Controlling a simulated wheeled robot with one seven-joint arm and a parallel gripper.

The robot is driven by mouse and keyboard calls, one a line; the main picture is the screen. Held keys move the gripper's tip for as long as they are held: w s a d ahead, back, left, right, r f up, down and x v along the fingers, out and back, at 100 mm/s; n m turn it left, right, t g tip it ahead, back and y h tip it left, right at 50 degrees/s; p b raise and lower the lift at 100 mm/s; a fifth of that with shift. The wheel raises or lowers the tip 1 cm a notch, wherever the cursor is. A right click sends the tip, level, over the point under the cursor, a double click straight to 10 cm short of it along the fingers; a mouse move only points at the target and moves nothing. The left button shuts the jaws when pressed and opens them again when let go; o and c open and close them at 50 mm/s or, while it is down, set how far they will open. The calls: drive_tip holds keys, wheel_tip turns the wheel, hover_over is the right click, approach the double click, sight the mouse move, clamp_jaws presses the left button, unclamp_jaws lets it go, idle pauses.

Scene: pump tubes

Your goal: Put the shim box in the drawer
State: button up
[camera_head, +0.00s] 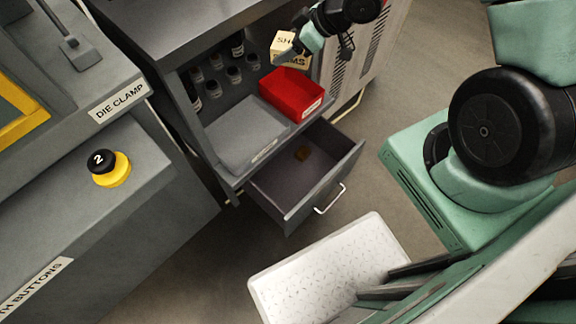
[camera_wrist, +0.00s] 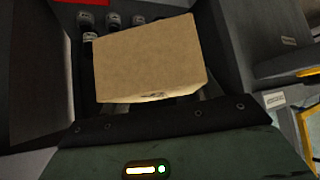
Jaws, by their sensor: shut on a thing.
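The shim box (camera_head: 290,48), a tan box with dark lettering, is held up beside the open front of the grey cabinet, above the red bin. My gripper (camera_head: 304,46) is shut on it. In the wrist view the shim box (camera_wrist: 150,62) fills the middle, close to the camera, and hides the fingertips. The drawer (camera_head: 318,172) is pulled out at the bottom of the cabinet, below and apart from the box.
A red bin (camera_head: 291,94) and several dark bottles (camera_head: 233,74) stand on the cabinet shelf above the drawer. A white textured platform (camera_head: 330,268) is in front of the drawer. A grey console with a yellow and black button (camera_head: 111,169) is at left.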

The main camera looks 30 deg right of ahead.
drive_tip(key=s+a+f+n+g+y+b, duration=0.1)
drive_tip(key=s+a+f+n+g+b, duration=0.15)
drive_tip(key=f+b, duration=0.45)
drive_tip(key=s+a+f+n+g+y+b, duration=0.1)
drive_tip(key=s+f+n+g+b, duration=0.15)
drive_tip(key=f, duration=0.75)
drive_tip(key=n+g+b, duration=0.4)
drive_tip(key=n+b, duration=0.3)
drive_tip(key=b, duration=0.5)
hover_over(288, 197)
drive_tip(key=w+d, duration=0.1)
drive_tip(key=d, duration=0.2)
wheel_tip(288, 197, down, 17)
wheel_tip(288, 197, down, 23)
drive_tip(key=b, duration=1.9)
drive_tip(key=shift+a+f, duration=0.1)
drive_tip(key=shift+f, duration=0.05)
drive_tip(key=o, duration=1.3)
drive_tip(key=shift+c, duration=0.2)
